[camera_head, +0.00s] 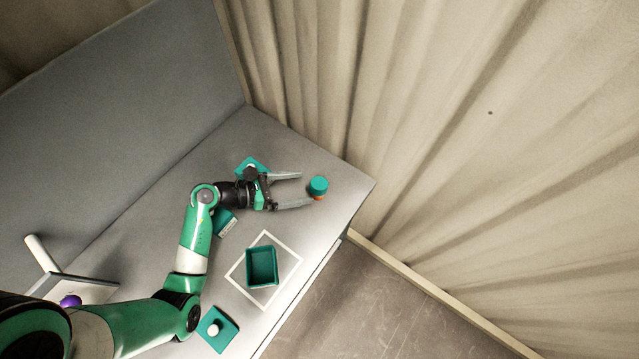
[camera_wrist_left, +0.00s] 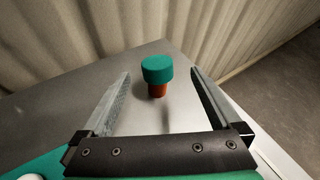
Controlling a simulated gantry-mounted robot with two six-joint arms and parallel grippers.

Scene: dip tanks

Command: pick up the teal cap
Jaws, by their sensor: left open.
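The teal cap (camera_head: 318,184) is a short round cap that sits on top of an orange-red piece (camera_head: 318,197) near the table's far right corner. In the left wrist view the cap (camera_wrist_left: 157,68) stands upright on the orange-red piece (camera_wrist_left: 158,90), ahead of the fingers. My left gripper (camera_head: 301,189) is open, with its two fingers pointing towards the cap. In the left wrist view the open fingers (camera_wrist_left: 160,88) lie on either side of the line to the cap, with nothing between their inner faces. My right gripper is not in view.
A teal open box (camera_head: 262,251) stands inside a white square outline (camera_head: 233,275). Other teal pieces lie beside my wrist. The table (camera_head: 335,220) ends close beyond the cap; a beige curtain (camera_head: 430,120) hangs behind.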

